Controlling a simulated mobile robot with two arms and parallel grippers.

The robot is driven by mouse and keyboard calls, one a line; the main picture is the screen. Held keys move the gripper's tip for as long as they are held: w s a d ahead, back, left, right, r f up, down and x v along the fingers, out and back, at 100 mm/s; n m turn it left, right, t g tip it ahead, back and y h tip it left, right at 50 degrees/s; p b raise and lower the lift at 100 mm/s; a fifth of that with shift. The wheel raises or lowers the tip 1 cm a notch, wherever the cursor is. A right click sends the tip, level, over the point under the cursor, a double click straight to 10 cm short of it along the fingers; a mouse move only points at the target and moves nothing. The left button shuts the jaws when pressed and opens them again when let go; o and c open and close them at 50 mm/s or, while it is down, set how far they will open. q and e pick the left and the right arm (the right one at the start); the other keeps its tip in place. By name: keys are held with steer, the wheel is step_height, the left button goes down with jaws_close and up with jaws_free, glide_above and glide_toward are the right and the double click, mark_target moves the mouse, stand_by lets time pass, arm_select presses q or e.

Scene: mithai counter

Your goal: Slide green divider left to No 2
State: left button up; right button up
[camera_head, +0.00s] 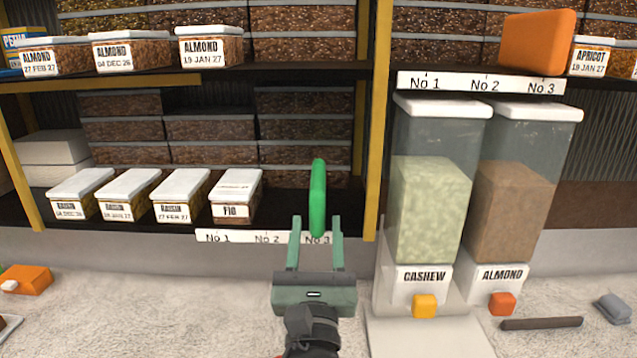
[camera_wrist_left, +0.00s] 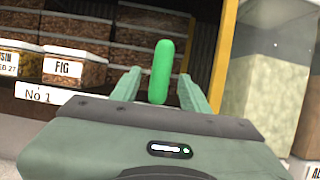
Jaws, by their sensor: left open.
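The green divider (camera_head: 318,198) is a thin upright piece with a rounded top on the lower shelf, at the No 3 mark of the lower label strip (camera_head: 222,237). My left gripper (camera_head: 316,228) is open in front of the divider, its two fingers to either side of the divider in the picture. In the left wrist view the divider (camera_wrist_left: 161,72) shows between the open fingertips (camera_wrist_left: 158,82); I cannot tell whether they reach around it. The No 2 mark lies left of the gripper in the head view. My right gripper is not in view.
The fig box (camera_head: 236,196) and several raisin boxes (camera_head: 181,194) stand left on the lower shelf. Shelf room between fig box and divider is clear. A yellow post (camera_head: 377,120) and the cashew dispenser (camera_head: 430,200) stand right. An orange divider (camera_head: 538,43) is on the upper shelf.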

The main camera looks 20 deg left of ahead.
mark_target(317, 212)
arm_select(q)
steer(key=shift+d+r, duration=0.1)
steer(key=shift+r, duration=0.35)
steer(key=shift+w+a+r+p, duration=0.15)
steer(key=shift+w+r+p, duration=0.3)
steer(key=shift+w+r, duration=0.1)
steer(key=shift+w+a+r+p, duration=0.15)
steer(key=shift+w+r+p, duration=0.25)
steer(key=shift+r+p, duration=0.1)
steer(key=x, duration=0.3)
steer(key=shift+f+p, duration=0.3)
steer(key=shift+w+a+r, duration=0.1)
steer(key=shift+w+a, duration=0.05)
steer(key=shift+w, duration=0.4)
steer(key=c, duration=0.9)
jaws_close()
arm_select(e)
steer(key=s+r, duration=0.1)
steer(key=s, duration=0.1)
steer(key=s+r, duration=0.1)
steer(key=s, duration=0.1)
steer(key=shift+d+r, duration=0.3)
